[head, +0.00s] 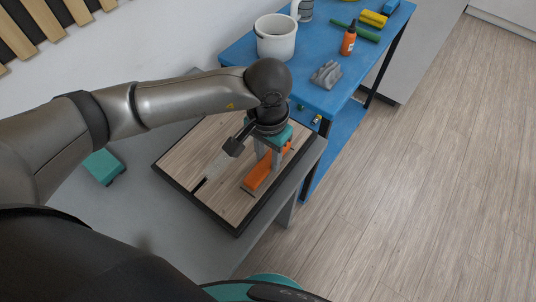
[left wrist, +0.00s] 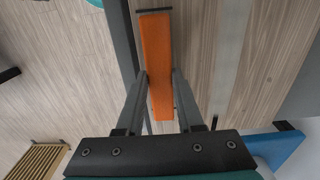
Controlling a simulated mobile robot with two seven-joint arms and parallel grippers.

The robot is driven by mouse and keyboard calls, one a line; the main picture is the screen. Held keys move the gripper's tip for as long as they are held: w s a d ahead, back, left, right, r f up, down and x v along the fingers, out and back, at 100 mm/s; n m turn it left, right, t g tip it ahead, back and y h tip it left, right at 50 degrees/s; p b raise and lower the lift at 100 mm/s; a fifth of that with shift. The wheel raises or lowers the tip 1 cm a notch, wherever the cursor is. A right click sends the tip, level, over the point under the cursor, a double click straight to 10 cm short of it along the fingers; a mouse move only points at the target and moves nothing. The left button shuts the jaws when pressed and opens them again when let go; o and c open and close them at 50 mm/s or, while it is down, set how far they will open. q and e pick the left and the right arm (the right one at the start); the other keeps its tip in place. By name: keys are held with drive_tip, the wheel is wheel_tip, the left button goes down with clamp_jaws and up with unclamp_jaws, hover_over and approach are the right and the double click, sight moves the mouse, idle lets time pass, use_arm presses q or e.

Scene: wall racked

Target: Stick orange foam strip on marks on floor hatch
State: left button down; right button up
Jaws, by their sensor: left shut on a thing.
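The floor hatch (head: 183,163) is a wood-look panel with a dark frame, lying on a grey table. The orange foam strip (head: 258,175) is at the panel's right part, long and narrow. My left gripper (head: 268,158) points down and is shut on the strip's sides. In the left wrist view the strip (left wrist: 158,45) runs between the two fingers (left wrist: 161,78). A short dark mark (left wrist: 154,11) shows just beyond its far end. Another dark mark (head: 199,185) is by a pale band on the panel. Whether the strip touches the panel cannot be told. My right gripper is not seen.
A teal block (head: 103,167) lies on the grey table left of the hatch. A blue table (head: 310,93) behind holds a white pot (head: 276,38), an orange bottle (head: 348,39) and a grey ridged block (head: 326,74). The wooden floor at right is clear.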

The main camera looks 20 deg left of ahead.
use_arm(q)
drive_tip(key=shift+f+b, duration=0.35)
drive_tip(key=shift+b, duration=0.1)
idle(0.3)
idle(0.3)
drive_tip(key=shift+c, duration=2.3)
unclamp_jaws()
drive_tip(key=shift+r, duration=0.15)
wheel_tip(320, 180, up, 15)
drive_tip(key=shift+p, duration=0.45)
